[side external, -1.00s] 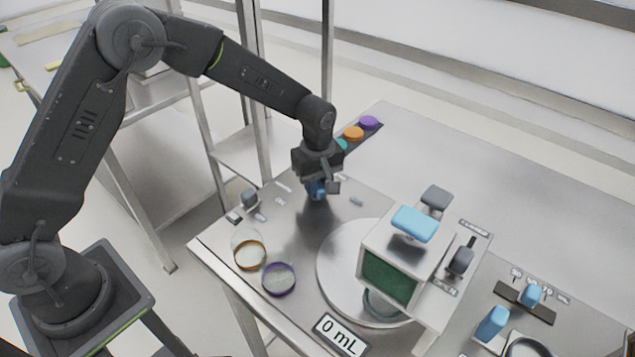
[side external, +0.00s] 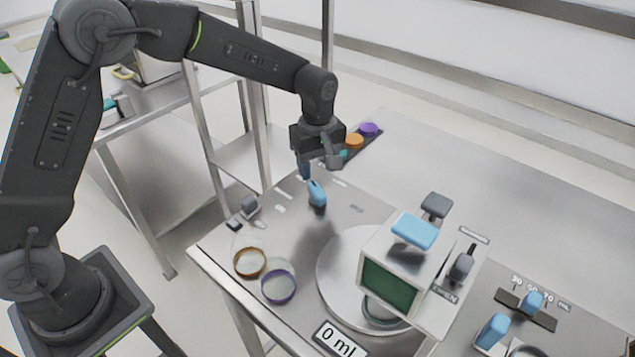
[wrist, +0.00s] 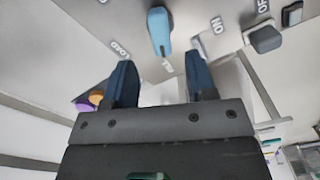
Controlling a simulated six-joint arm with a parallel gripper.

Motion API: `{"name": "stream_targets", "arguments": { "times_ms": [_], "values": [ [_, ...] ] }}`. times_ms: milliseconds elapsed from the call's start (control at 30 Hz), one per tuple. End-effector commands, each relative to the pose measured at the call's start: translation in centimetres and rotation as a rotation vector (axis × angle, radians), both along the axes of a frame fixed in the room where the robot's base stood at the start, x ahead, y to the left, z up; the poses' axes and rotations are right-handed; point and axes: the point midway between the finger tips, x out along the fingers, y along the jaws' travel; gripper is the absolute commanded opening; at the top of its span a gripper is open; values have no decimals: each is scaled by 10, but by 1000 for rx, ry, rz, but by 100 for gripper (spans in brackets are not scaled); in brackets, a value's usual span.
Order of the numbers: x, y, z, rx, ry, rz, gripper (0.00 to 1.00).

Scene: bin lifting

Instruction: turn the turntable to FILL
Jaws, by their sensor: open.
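The blue knob (side external: 316,194) stands on the metal table beyond the round turntable disc (side external: 334,278). In the wrist view the blue knob (wrist: 159,30) is upright in the picture, its narrow lower end toward a small label (wrist: 167,66) that seems to read FILL. A LOAD label (wrist: 121,50) lies to its left. My gripper (side external: 318,169) is open and empty just above and behind the knob, apart from it. In the wrist view my gripper's fingers (wrist: 160,65) are spread, with the knob beyond their tips.
A white box with a green screen (side external: 388,283) stands over the disc. Two clear jars with orange (side external: 249,263) and purple (side external: 279,284) rims stand front left. A grey switch (wrist: 264,39) lies near the ON and OFF labels. Coloured caps (side external: 355,140) sit behind my gripper.

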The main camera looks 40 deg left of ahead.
Motion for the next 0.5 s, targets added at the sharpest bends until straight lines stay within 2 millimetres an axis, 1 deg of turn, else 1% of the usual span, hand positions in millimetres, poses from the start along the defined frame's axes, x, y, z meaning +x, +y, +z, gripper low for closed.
{"name": "stream_targets", "arguments": {
  "times_ms": [33,200,333,500],
  "values": [
    [1,0,14,-1,-6,0,51],
    [0,0,45,-1,-4,0,51],
    [0,0,60,0,-2,1,51],
    [0,0,67,0,0,1,51]
  ]
}}
